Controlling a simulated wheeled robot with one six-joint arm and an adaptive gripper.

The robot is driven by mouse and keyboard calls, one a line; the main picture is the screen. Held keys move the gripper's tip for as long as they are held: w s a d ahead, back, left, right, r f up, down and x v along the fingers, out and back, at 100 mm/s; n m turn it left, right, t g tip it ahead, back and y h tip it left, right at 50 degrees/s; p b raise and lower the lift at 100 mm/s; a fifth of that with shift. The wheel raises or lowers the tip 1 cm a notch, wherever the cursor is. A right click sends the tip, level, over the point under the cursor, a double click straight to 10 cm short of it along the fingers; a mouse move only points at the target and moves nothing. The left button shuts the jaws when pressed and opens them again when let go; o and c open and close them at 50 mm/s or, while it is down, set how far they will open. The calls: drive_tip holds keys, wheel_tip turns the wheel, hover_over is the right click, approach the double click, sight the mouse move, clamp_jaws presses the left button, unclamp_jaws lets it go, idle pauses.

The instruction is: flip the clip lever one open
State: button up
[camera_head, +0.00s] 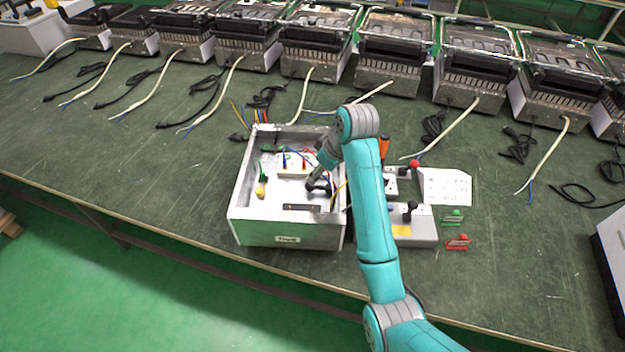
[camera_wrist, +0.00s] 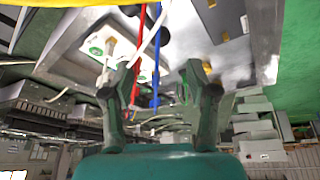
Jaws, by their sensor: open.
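An open metal box (camera_head: 240,228) stands on the green table. Inside it is a small white terminal block (camera_head: 291,173) with red and blue wires. My gripper (camera_head: 319,188) is inside the box, to the right of the block and slightly nearer its front. In the wrist view my gripper (camera_wrist: 158,82) has its two fingers apart with nothing gripped. The white block (camera_wrist: 118,48) shows beyond the left finger, and a red wire (camera_wrist: 146,45) and a blue wire (camera_wrist: 156,65) run between the fingers. I cannot make out clip lever one or its position.
Green (camera_head: 453,217) and red (camera_head: 458,242) small parts lie farther right. Several heater units line the back.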

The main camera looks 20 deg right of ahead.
drive_tip(key=x, duration=0.9)
drive_tip(key=shift+f, duration=0.1)
clamp_jaws()
